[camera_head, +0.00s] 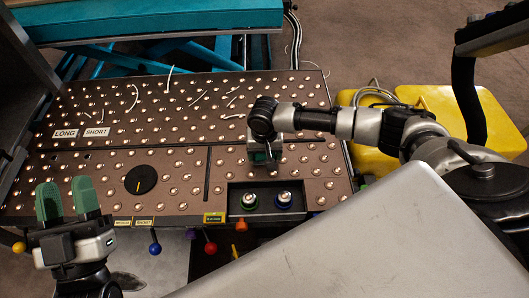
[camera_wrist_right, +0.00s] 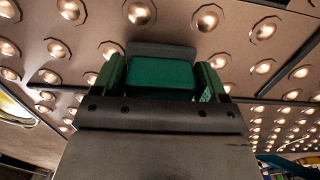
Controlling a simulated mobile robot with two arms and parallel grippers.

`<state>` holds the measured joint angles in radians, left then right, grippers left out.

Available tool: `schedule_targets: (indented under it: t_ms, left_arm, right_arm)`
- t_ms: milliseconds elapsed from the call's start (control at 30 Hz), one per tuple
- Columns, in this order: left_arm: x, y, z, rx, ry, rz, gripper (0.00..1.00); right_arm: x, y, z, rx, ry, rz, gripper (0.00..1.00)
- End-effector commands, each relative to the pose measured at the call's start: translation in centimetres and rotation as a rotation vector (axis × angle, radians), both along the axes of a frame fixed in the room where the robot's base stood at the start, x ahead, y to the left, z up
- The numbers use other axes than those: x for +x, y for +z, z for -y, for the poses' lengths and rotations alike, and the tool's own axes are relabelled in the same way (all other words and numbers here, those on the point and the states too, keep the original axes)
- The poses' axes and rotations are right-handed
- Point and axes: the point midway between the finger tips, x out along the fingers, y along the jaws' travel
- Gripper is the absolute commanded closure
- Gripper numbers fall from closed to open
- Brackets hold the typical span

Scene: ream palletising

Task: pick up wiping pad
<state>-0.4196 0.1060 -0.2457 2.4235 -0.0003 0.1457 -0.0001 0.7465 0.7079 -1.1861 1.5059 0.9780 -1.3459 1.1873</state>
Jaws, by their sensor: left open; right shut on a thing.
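The wiping pad (camera_wrist_right: 160,78) is a green block with a dark grey strip along its far side. In the right wrist view it sits between the green fingers of my right gripper (camera_wrist_right: 162,82), which is shut on it, close over the studded table top. In the head view my right gripper (camera_head: 264,157) points down over the middle-right of the table, and the pad is mostly hidden by the wrist. My left gripper (camera_head: 67,197) is open and empty, its green fingers raised at the table's front left corner.
The brown table top (camera_head: 178,152) is covered with metal balls. Pale curled strips (camera_head: 168,79) lie on its far half. A black dial (camera_head: 140,180) and a recess with two knobs (camera_head: 266,199) are near the front. A teal lift (camera_head: 190,22) stands behind; yellow containers (camera_head: 440,105) stand right.

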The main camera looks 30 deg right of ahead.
Motion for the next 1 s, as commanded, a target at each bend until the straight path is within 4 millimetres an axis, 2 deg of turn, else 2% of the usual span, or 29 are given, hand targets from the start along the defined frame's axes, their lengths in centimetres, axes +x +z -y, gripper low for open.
schedule_targets:
  t_ms: [267,500,567,767,1000]
  left_arm:
    - [1.0,-1.7,-0.1,0.048,0.01,-0.171,0.57]
    - [1.6,-5.8,-0.8,0.142,0.031,-0.522,0.57]
    - [1.4,-7.2,-1.1,0.168,0.037,-0.628,0.57]
    - [-0.7,-11.5,-2.4,0.254,0.057,-0.98,0.57]
    - [-5.1,-15.2,-4.3,0.341,0.079,-1.373,0.57]
  right_arm:
    - [0.0,1.6,0.0,0.0,-0.001,0.001,0.5]
    - [0.1,4.6,0.0,0.001,-0.001,0.002,0.5]
    - [-1.1,5.0,0.3,0.0,0.0,-0.002,0.5]
    - [-4.0,6.7,1.0,-0.001,0.0,-0.003,0.5]
    - [-7.5,8.8,1.8,-0.001,0.0,-0.002,0.5]
